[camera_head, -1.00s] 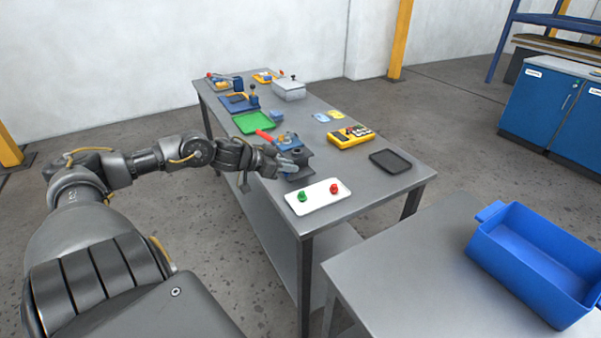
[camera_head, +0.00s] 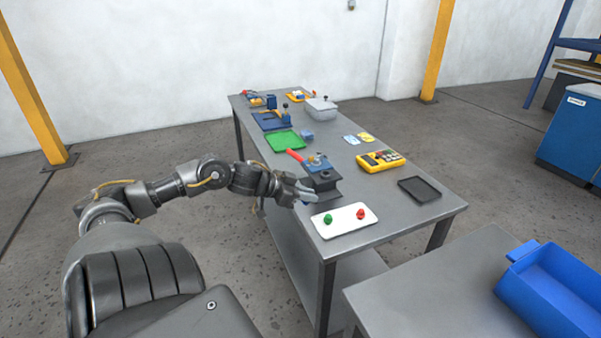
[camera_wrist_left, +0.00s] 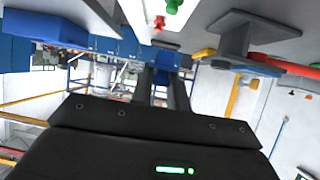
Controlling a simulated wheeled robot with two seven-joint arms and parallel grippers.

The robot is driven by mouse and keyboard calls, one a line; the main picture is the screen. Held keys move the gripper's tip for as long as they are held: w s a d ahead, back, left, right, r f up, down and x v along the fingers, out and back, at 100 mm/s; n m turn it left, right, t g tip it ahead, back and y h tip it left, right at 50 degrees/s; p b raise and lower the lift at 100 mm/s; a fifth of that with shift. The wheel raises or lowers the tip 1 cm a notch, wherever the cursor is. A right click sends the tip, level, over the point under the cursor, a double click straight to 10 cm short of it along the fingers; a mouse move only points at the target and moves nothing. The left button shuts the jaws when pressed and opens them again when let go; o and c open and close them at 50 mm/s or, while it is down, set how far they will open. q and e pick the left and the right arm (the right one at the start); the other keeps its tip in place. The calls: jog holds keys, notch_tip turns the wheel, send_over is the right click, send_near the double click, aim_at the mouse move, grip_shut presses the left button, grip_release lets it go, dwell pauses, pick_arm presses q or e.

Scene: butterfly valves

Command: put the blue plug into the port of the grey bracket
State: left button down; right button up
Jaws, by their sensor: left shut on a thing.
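My left gripper (camera_head: 311,195) is shut on the blue plug, at the near left side of the grey bracket. In the left wrist view, the blue plug (camera_wrist_left: 166,59) shows between the two fingers (camera_wrist_left: 165,85). In the head view the fingers mostly hide the plug. The grey bracket (camera_head: 324,186) stands on the table beside the white tray. In the left wrist view the bracket (camera_wrist_left: 236,40) is to the right of the plug and apart from it. I cannot make out its port clearly. My right gripper is not in view.
A white tray (camera_head: 347,226) with a green plug (camera_head: 328,219) and a red plug (camera_head: 360,213) lies in front of the bracket. A red-handled valve (camera_head: 314,160) is just behind it. A yellow meter (camera_head: 380,160) and black tray (camera_head: 419,189) lie right. A blue bin (camera_head: 550,290) stands nearer.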

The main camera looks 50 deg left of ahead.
pick_arm(q)
jog(key=s+d+m+g+h, duration=0.2)
jog(key=d+m+h, duration=0.1)
jog(key=d, duration=1.1)
jog(key=s+d+m+g+h, duration=0.2)
jog(key=d+m, duration=0.2)
jog(key=d, duration=1.1)
jog(key=shift+d+h, duration=0.15)
jog(key=shift+h, duration=0.25)
